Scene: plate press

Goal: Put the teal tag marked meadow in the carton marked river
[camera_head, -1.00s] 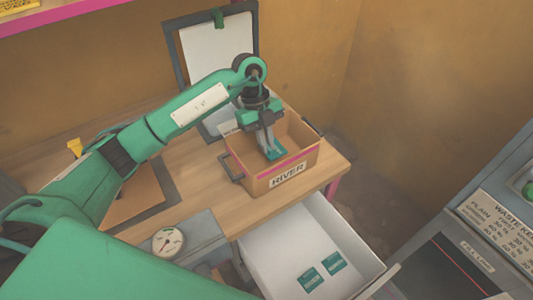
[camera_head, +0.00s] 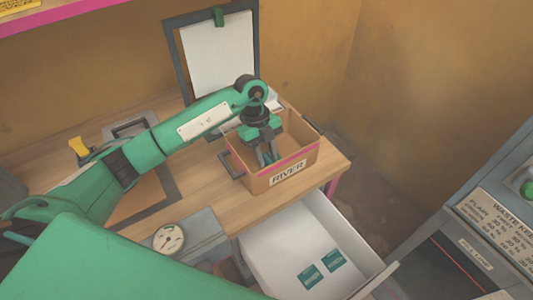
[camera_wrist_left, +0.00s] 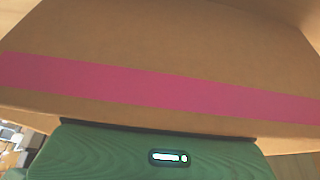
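The carton marked river (camera_head: 289,173) is a brown open box with a pink band, standing on the table's right end. My left gripper (camera_head: 267,158) points down inside it, and its two fingers look apart. In the left wrist view the carton's wall with the pink band (camera_wrist_left: 160,88) fills most of the picture, and the fingertips do not show. Two teal tags (camera_head: 310,276) (camera_head: 333,260) lie in the open drawer, their words too small to read. My right gripper is not in view.
The open white drawer (camera_head: 290,240) sticks out below the carton. A round dial (camera_head: 168,239) is at the table's front. A clipboard with white paper (camera_head: 217,55) stands behind. A grey machine with a waste sign (camera_head: 500,215) is at the right.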

